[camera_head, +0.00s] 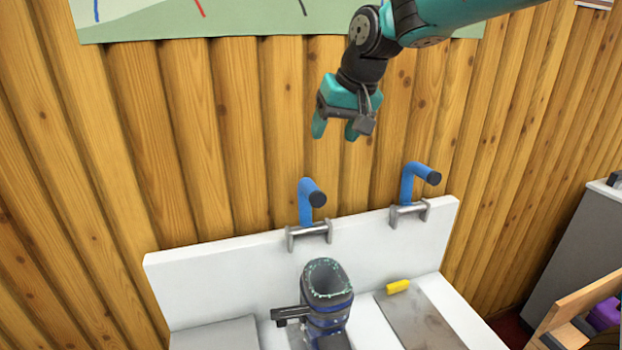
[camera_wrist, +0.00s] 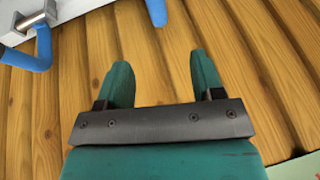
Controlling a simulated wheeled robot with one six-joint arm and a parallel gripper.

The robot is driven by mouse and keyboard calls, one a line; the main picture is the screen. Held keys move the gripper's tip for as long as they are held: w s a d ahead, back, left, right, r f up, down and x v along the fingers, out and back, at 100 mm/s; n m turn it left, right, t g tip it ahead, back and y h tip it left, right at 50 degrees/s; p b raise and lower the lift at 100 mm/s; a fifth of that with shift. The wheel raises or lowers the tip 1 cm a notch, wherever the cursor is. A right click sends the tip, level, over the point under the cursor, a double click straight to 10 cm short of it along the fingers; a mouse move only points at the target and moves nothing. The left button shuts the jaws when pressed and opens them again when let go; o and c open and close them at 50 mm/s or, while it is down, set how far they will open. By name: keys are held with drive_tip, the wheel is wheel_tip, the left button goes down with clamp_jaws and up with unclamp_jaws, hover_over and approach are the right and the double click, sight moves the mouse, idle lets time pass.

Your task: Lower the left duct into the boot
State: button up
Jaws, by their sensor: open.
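The left duct (camera_head: 306,205) is a blue bent pipe with a dark end, standing raised on a metal bracket at the white back panel. What appears to be the boot (camera_head: 328,312) is a dark grey, open-topped sleeve with a speckled rim and blue bands, in front of and below the duct. My gripper (camera_head: 335,130) is open and empty, above the left duct and apart from it, its fingers pointing down. In the wrist view, the open fingers (camera_wrist: 161,66) have only wood wall between them. A blue end there (camera_wrist: 156,11) seems to be the left duct.
A second blue duct (camera_head: 408,184) stands raised on its own bracket to the right. A yellow piece (camera_head: 398,286) lies by a grey plate (camera_head: 420,320) on the white bench. The log wall (camera_head: 240,140) is close behind. A grey cabinet (camera_head: 580,250) stands far right.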

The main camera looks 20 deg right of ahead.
sight(311, 182)
drive_tip(key=p+x, duration=0.1)
drive_tip(key=x, duration=0.4)
drive_tip(key=p+x, duration=0.2)
drive_tip(key=x, duration=0.4)
drive_tip(key=w+p+x, duration=0.1)
drive_tip(key=p+x, duration=0.1)
drive_tip(key=x, duration=0.4)
drive_tip(key=shift+w+d, duration=0.2)
drive_tip(key=shift+d, duration=0.15)
clamp_jaws()
